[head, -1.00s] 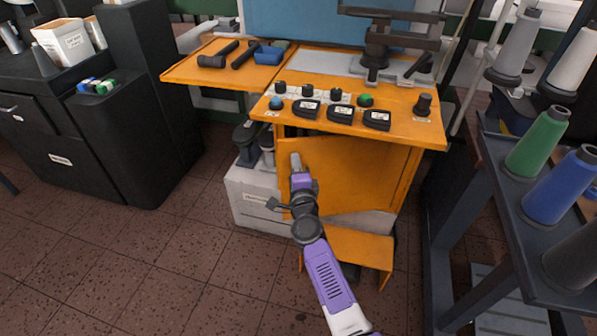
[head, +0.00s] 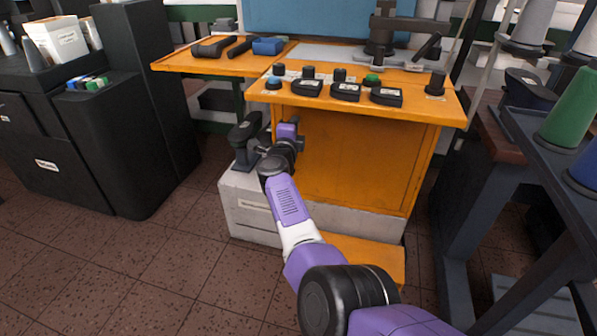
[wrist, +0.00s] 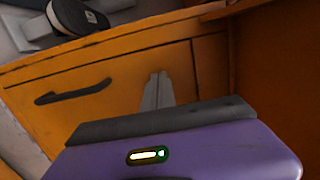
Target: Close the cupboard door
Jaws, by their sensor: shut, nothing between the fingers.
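The orange cupboard (head: 360,160) stands under the worktop in the head view. Its broad orange front panel shows, but I cannot tell there how far the door stands open. In the wrist view an orange panel with a dark bar handle (wrist: 72,92) fills the left and middle, with a seam to the right of the fingers. My gripper (head: 287,130) is at the cupboard's upper left side, just below the worktop; its fingertips are hidden in the head view. In the wrist view my gripper's grey fingers (wrist: 157,87) are together and empty, in front of the panel; contact is unclear.
The orange worktop (head: 415,106) above carries several black labelled items and knobs. A pale box (head: 250,217) with a dark tool (head: 245,140) stands at the cupboard's left. A dark rack (head: 510,140) with thread cones is close on the right. Floor is free at front left.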

